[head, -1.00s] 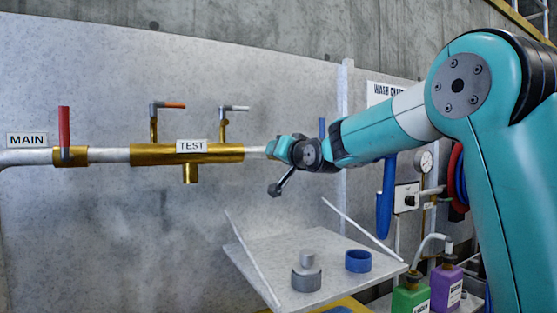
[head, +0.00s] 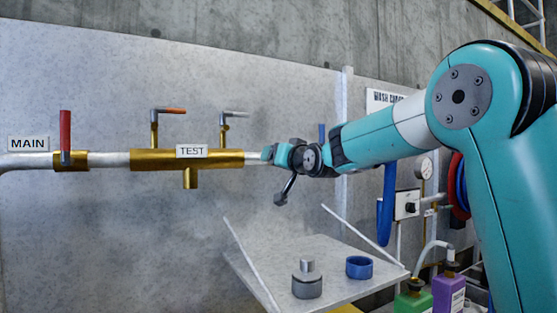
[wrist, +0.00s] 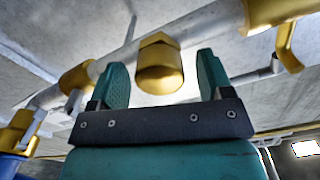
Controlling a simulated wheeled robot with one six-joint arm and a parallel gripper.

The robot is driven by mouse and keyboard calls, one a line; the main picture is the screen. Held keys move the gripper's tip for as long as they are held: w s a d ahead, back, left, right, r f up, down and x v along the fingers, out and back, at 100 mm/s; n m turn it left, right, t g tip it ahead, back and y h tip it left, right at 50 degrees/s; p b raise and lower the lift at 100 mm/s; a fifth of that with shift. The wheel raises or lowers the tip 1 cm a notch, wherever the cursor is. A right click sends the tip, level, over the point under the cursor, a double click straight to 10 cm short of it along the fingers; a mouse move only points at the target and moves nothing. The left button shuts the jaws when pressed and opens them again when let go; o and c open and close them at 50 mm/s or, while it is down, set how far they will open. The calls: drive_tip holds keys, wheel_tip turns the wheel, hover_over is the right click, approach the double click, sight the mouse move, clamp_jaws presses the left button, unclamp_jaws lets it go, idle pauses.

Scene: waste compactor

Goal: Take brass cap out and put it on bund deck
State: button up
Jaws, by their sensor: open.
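A hex-topped brass cap (wrist: 158,68) shows in the wrist view on the grey pipe. It appears between the two teal fingers of my gripper (wrist: 160,82), with a gap on each side. How deep it sits between the fingers is unclear. In the head view my gripper (head: 268,154) is at the right end of the brass TEST pipe section (head: 170,160), and I cannot make out the cap there. My gripper is open and empty. I cannot tell which surface is the bund deck; a yellow surface (head: 345,309) is partly hidden under a grey shelf.
The grey shelf (head: 290,262) below the pipe holds a grey stepped plug (head: 307,284) and a blue ring (head: 359,267). Green (head: 413,301) and purple (head: 449,292) containers stand at lower right. Valve handles stick up above the pipe, including the red MAIN handle (head: 65,131).

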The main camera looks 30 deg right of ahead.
drive_tip(key=m, duration=0.4)
drive_tip(key=shift+m+p, duration=0.3)
drive_tip(key=shift+m, duration=0.1)
drive_tip(key=m, duration=0.5)
drive_tip(key=shift+m+p, duration=0.3)
drive_tip(key=shift+p, duration=0.05)
drive_tip(key=m+p, duration=0.1)
drive_tip(key=m, duration=0.3)
drive_tip(key=m+p, duration=0.1)
drive_tip(key=m, duration=0.3)
drive_tip(key=shift+r, duration=0.1)
drive_tip(key=shift+m, duration=1.2)
drive_tip(key=shift+c, duration=0.2)
